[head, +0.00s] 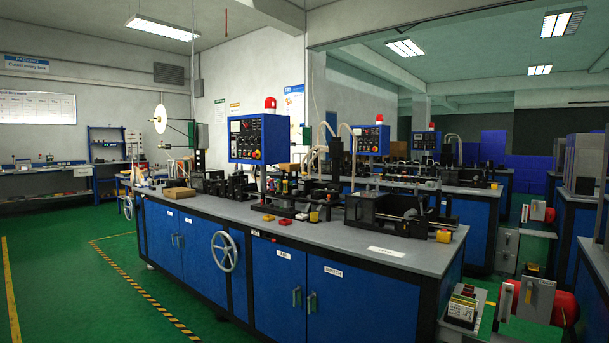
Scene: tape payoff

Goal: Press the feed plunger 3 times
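A tape payoff with a white reel (160,118) stands at the left end of the long blue workbench. A thin arm joins the reel to an upright post. I cannot pick out the feed plunger for certain at this distance. Small red (285,221) and yellow (268,217) blocks sit at the bench's front edge, and another yellow block (443,236) is near its right end. My gripper is not in view.
The blue workbench (326,268) has a grey top with dark machine units, a handwheel (224,251) on its front and a blue control panel (260,139) above. A cardboard box (179,193) lies near the reel. Green floor (60,270) is clear at left. Other machinery stands at right.

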